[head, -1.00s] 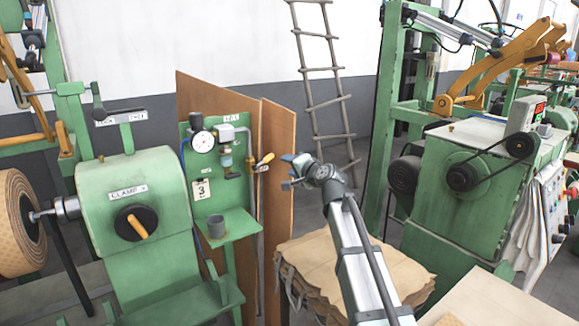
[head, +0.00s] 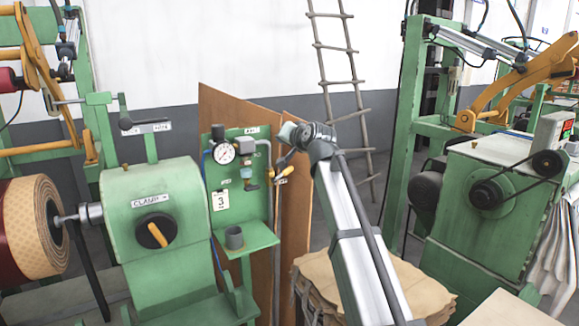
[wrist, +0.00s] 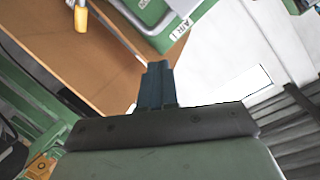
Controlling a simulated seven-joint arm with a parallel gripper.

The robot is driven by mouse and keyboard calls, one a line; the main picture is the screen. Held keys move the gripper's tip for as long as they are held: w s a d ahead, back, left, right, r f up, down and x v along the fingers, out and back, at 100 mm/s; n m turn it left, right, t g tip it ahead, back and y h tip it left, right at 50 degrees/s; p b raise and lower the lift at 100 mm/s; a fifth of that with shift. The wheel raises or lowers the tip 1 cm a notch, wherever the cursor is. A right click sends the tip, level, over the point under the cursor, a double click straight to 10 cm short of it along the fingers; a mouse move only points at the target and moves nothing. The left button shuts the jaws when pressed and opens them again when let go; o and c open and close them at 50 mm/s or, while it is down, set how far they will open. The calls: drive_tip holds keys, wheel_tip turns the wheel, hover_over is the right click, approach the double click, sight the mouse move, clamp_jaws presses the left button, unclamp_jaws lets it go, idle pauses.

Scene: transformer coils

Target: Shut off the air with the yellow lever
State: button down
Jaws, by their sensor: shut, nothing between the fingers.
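The yellow lever (head: 286,172) sits on a thin pipe at the right edge of the green air panel (head: 225,180), by the brown board. Its handle slants up to the right. In the wrist view the yellow handle (wrist: 80,18) shows at the upper left, cut by the top edge. My gripper (head: 280,163) is close to the lever in the head view, just above and left of its handle. In the wrist view my gripper (wrist: 155,68) has its dark fingers together and empty, apart from the lever. I cannot tell the exact depth between them.
A round gauge (head: 223,153) and a grey cup (head: 234,238) on a small shelf are on the panel. Brown boards (head: 292,215) stand behind the lever. The green clamp machine (head: 155,220) is at left, and a stack of brown sheets (head: 400,285) lies below my arm.

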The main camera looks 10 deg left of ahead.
wheel_tip(320, 180, down, 3)
drive_tip(key=w+d+n+g+h, duration=0.1)
drive_tip(key=w+d+n+h, duration=0.2)
drive_tip(key=n, duration=0.5)
drive_tip(key=n+h, duration=0.1)
drive_tip(key=n, duration=0.2)
hover_over(291, 169)
drive_tip(key=s, duration=0.4)
wheel_tip(291, 169, down, 6)
drive_tip(key=shift+w+f, duration=0.25)
drive_tip(key=shift+f, duration=0.35)
drive_tip(key=shift+w+f, duration=0.3)
drive_tip(key=shift+f, duration=0.35)
drive_tip(key=shift+w+f, duration=0.25)
drive_tip(key=shift+f, duration=0.35)
drive_tip(key=shift+d, duration=0.1)
drive_tip(key=shift+w+d+f, duration=0.45)
drive_tip(key=shift+w+f, duration=0.05)
drive_tip(key=shift+f, duration=0.25)
